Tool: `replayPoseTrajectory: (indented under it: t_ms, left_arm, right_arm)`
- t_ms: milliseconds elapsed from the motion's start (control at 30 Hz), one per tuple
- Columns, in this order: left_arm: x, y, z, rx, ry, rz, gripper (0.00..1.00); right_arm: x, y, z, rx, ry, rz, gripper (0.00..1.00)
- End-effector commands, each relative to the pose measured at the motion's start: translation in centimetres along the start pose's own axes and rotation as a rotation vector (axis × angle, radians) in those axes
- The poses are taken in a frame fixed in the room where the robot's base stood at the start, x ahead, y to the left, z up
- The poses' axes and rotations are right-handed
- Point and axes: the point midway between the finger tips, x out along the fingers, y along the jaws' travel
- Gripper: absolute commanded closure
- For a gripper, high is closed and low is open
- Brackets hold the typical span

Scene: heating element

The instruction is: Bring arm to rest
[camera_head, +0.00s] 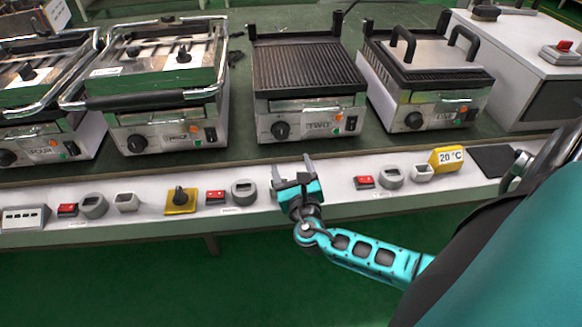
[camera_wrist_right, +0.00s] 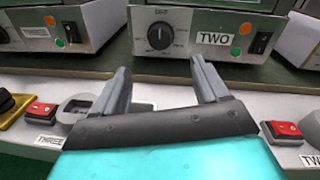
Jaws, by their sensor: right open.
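My right gripper (camera_head: 292,170) is in the middle of the head view, over the white ledge in front of the grills. Its two grey fingers are spread, with nothing between them. In the right wrist view the open fingers (camera_wrist_right: 160,85) point toward the front panel of the grill labelled TWO (camera_wrist_right: 205,36), apart from it. The teal right arm (camera_head: 365,255) reaches in from the lower right. My left gripper is not in either view.
Several grills stand on the green bench, including an open ribbed one (camera_head: 305,68) and one with a resting plate (camera_head: 425,60). Red buttons (camera_head: 215,196), grey holders (camera_head: 243,190) and a yellow 20 °C display (camera_head: 446,158) line the ledge (camera_head: 330,197). The green floor (camera_head: 130,280) in front is clear.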

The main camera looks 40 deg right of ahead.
Motion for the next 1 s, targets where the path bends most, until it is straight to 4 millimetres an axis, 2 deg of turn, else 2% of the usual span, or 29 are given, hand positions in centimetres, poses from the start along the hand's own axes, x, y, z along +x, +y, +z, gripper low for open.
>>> replayPoseTrajectory:
  t_ms: [633,733,867,1000]
  left_arm:
    - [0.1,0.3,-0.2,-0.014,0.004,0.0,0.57]
    - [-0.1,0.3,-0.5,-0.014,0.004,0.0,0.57]
    - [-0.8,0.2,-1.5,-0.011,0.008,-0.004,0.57]
    - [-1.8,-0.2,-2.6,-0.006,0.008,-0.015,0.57]
  right_arm:
    - [0.1,-0.1,0.0,0.002,0.001,0.0,0.26]
    - [-0.4,0.1,-0.2,0.059,0.03,0.006,0.26]
    - [-2.6,0.7,-1.5,0.344,0.172,0.02,0.26]
    - [-7.2,2.4,-3.0,0.89,0.423,-0.01,0.26]
